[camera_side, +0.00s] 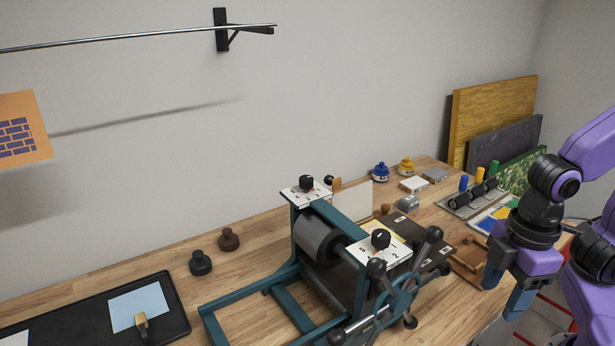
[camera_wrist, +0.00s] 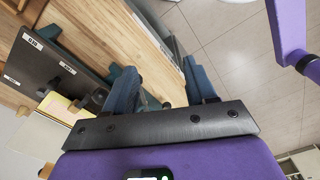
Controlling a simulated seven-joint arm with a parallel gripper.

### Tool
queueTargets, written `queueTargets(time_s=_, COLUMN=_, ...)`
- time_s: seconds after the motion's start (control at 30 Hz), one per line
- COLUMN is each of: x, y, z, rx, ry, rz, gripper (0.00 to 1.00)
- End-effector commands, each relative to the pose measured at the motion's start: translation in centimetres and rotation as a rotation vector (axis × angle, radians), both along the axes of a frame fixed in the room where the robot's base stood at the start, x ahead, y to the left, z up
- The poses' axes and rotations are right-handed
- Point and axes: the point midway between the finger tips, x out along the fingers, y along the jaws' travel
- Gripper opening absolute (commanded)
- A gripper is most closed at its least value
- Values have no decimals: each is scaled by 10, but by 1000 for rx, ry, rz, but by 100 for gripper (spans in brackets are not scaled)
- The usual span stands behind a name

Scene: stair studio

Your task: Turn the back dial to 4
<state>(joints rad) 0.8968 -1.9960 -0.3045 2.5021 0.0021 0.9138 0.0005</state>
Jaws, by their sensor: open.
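The back dial (camera_side: 306,184) is a black knob on a white numbered plate at the far top end of a teal roller press (camera_side: 288,222). Which number it points to is too small to read. A second black dial (camera_side: 381,239) sits on the near plate, where numerals such as 5, 1 and 2 show around it. My gripper (camera_side: 505,290) is open and empty at the right, beyond the table's right edge and well apart from both dials. In the wrist view its blue fingers (camera_wrist: 163,82) are spread over the table edge and floor.
A spoked handwheel (camera_side: 398,290) with black knobs sticks out at the press's near right side. A wooden tray (camera_side: 470,262) lies between press and gripper. Ink jars (camera_side: 380,172) and leaning boards (camera_side: 492,110) stand behind. A black tray (camera_side: 70,318) lies front left.

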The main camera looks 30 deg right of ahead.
Motion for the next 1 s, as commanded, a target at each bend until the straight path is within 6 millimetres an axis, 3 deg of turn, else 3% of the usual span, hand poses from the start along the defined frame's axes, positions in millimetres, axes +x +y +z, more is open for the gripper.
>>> queueTargets(time_s=0.17, x=6, y=14, z=6, rx=24, ry=32, rz=-49, gripper=56)
queueTargets(time_s=0.47, x=45, y=86, z=49, rx=162, ry=168, rz=-222, gripper=56)
queueTargets(time_s=0.73, x=116, y=135, z=108, rx=266, ry=180, rz=-166, gripper=56)
queueTargets(time_s=1.0, x=211, y=143, z=158, rx=326, ry=118, rz=-12, gripper=56)
